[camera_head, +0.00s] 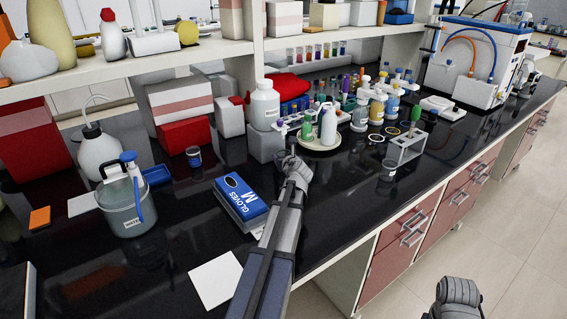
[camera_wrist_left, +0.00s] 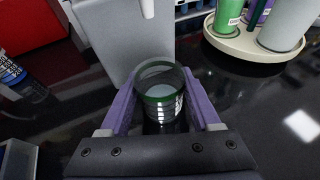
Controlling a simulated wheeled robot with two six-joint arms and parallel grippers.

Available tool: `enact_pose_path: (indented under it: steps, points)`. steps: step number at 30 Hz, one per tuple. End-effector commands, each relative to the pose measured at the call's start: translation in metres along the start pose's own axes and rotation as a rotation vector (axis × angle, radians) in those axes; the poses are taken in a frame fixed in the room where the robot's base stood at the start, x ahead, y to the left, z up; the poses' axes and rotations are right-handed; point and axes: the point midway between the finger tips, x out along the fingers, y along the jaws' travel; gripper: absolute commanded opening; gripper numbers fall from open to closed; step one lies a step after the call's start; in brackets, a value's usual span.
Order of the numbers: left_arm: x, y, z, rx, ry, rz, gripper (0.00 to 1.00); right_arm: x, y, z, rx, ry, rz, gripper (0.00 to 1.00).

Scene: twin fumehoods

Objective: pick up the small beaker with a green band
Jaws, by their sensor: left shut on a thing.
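The small clear beaker (camera_wrist_left: 160,88) with a green band stands between the two purple fingers of my left gripper (camera_wrist_left: 160,112) in the left wrist view. The fingers are shut on it from both sides. I look down into its open top, and its lower part is hidden by the gripper. In the head view my left gripper (camera_head: 291,158) is over the black bench, in front of the grey block and left of the round tray. The beaker is too small to make out clearly there. Only part of my right arm shows at the bottom right.
A grey block (camera_wrist_left: 112,38) stands right behind the beaker. The round cream tray (camera_head: 318,142) with bottles is close on the right. A blue glove box (camera_head: 240,197) lies left of my left arm. A tube rack (camera_head: 404,147) stands farther right.

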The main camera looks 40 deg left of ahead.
Motion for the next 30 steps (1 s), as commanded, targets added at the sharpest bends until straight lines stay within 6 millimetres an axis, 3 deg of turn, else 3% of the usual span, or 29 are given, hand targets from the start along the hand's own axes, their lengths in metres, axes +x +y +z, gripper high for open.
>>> enact_pose_path:
  steps: [1,9,23,30]
  points:
    - [0.000,0.000,0.000,0.000,0.000,0.000,0.27,0.000,0.000,0.000,0.000,0.000,0.000,0.50]
    - [0.000,0.000,0.000,0.000,0.000,0.000,0.00,0.000,0.000,0.000,0.000,0.000,0.000,0.50]
    - [0.000,0.000,0.001,0.000,0.000,0.000,0.00,-0.001,0.000,0.000,0.000,0.000,0.000,0.50]
    - [-0.005,0.000,0.015,0.000,0.000,0.000,0.00,-0.016,0.002,0.001,0.000,0.000,0.000,0.50]
